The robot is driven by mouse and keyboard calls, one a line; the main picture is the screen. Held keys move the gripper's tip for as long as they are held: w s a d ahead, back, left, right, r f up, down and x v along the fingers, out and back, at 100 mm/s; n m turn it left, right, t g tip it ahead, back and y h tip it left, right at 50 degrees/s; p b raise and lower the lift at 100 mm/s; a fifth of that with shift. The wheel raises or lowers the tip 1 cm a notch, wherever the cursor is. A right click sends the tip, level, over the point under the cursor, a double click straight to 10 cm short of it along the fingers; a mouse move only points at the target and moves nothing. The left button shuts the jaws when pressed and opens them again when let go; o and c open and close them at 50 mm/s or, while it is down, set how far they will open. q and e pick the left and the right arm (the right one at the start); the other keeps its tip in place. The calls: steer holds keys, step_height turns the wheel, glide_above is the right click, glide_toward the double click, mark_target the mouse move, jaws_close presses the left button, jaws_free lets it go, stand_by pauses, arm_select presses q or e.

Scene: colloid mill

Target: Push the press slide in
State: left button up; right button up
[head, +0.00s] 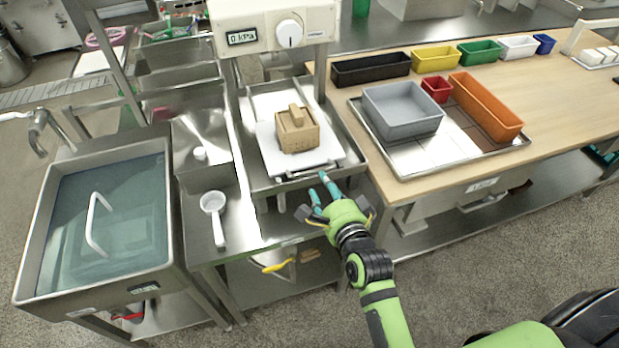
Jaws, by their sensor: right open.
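The press slide (330,152) is a pale plate with a bar handle (308,171) along its front edge. It sits in a shallow steel tray (352,172), in front of and below the press head (275,24). A wooden box mould (297,138) with a lid and a raised grip stands upright on the slide. My right gripper (319,187) has teal fingertips and is open and empty. It is just in front of the slide's handle, at its right end; I cannot tell whether it touches. My left gripper is out of view.
On the left stand a water-filled steel sink (110,225) and a white ladle (213,215) on a steel counter. On the right, a wooden table (390,200) bears a grey bin (403,110), an orange bin (485,105) and several small bins. The press display reads 0 kPa.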

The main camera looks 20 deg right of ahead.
mark_target(316, 172)
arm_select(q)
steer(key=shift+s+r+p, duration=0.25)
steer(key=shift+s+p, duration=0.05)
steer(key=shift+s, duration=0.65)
arm_select(e)
steer(key=x, duration=0.6)
steer(key=shift+w, duration=0.35)
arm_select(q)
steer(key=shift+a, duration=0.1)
arm_select(e)
steer(key=shift+f, duration=0.1)
steer(key=shift+c, duration=0.4)
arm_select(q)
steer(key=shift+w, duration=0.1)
arm_select(e)
jaws_close()
